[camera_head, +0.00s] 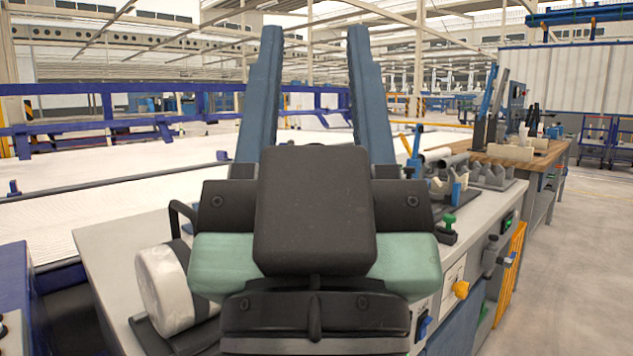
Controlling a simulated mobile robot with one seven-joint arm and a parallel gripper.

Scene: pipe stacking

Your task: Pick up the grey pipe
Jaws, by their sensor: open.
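My gripper (315,35) fills the middle of the view, with its two long blue fingers pointing up and away, wide apart. It is open and nothing shows between the fingers. Grey pipe-like pieces lie on the bench to the right of the right finger. One light grey pipe (436,155) shows its round end, with another grey piece (456,161) close behind it. Both are small in the view and partly crowded by nearby fittings. My gripper is apart from them. I cannot tell for sure which one is the task's pipe.
The grey workbench (118,262) runs under my gripper, with a white roll (166,290) at its left. A dark holder (492,178) stands by the pipes. A wooden-topped bench (515,155) with upright tools is farther right. Open floor (590,270) lies at right.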

